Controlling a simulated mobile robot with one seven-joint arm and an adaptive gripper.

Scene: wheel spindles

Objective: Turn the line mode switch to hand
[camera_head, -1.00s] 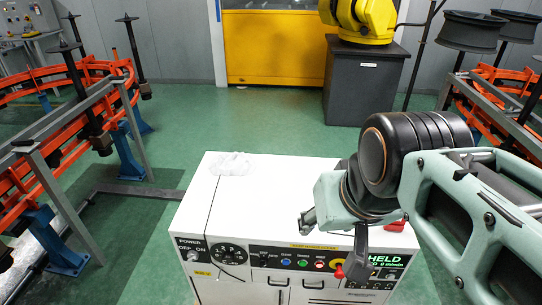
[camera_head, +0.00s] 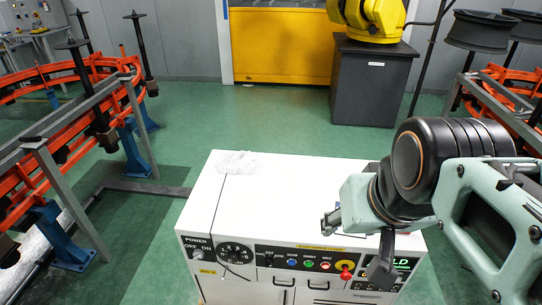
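A white cabinet (camera_head: 290,190) stands in front of me with a black control panel along its top front edge. A power switch (camera_head: 197,254) marked OFF and ON is at the left, with a round dial (camera_head: 235,253) beside it. Small coloured buttons (camera_head: 308,264) and a red knob on a yellow base (camera_head: 346,271) are further right. Most labels are too small to read, so I cannot tell which control is the line mode switch. My gripper (camera_head: 357,246) is over the panel's right part, fingers apart and empty. One finger partly hides the green-lettered display (camera_head: 403,264).
A crumpled clear thing (camera_head: 237,162) lies on the cabinet top, which is otherwise largely clear. Orange racks with spindles (camera_head: 75,110) stand left, and another rack with dark wheels (camera_head: 480,32) stands right. A yellow robot on a grey plinth (camera_head: 372,85) is behind.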

